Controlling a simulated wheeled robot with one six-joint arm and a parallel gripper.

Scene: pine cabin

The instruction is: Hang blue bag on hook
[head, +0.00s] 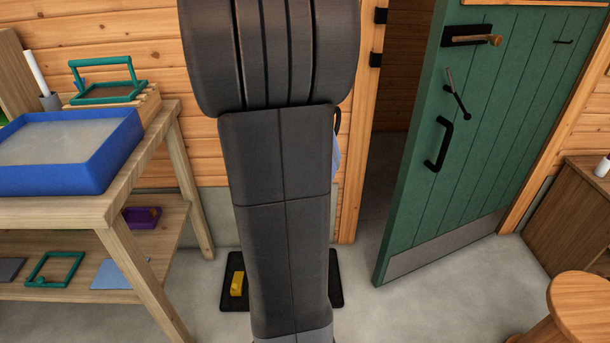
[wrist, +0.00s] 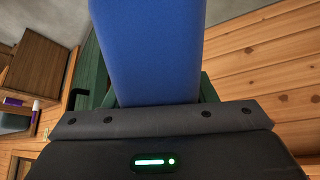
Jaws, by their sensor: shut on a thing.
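The blue bag (wrist: 148,50) fills the upper middle of the wrist view, right in front of my gripper (wrist: 158,108). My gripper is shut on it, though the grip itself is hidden. In the head view a thin sliver of the blue bag (head: 336,160) and a dark strap show at the right edge of my arm, which covers the rest. My gripper is hidden behind the arm there. I cannot make out a hook for certain; the wall behind my arm is hidden.
A green door (head: 490,130) with black fittings stands ajar at right. A wooden bench (head: 150,130) with a blue tray (head: 118,150) is at left. A black floor tray (head: 233,297) holds a yellow block (head: 237,284). A round stool (head: 582,305) is at lower right.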

